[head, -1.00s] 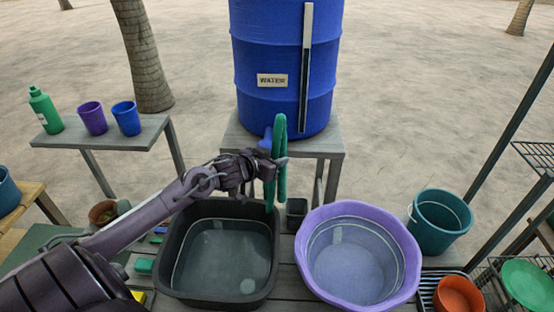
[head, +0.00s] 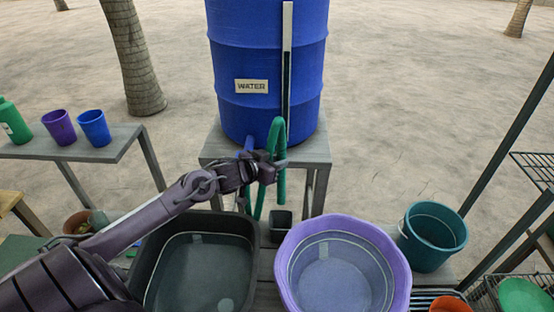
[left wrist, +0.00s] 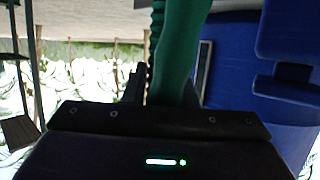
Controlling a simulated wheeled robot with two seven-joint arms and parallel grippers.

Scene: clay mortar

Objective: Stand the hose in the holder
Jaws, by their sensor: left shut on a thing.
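The green hose (head: 281,190) is bent over in a loop beside the blue barrel, with two strands hanging down. My left gripper (head: 272,171) is shut on the hose below the top of its loop. The holder appears to be the small dark square cup (head: 282,228) between the two basins. In the head view, one strand's end hangs just above the cup; I cannot tell its depth relative to it. In the left wrist view the hose (left wrist: 180,45) rises from the jaws, whose fingertips are mostly hidden. My right gripper is not in view.
The blue water barrel (head: 265,60) on its grey stand (head: 318,150) is close behind the gripper. A dark basin (head: 240,222) is left of the cup and a purple basin (head: 392,262) right of it. A teal bucket (head: 433,238) stands further right.

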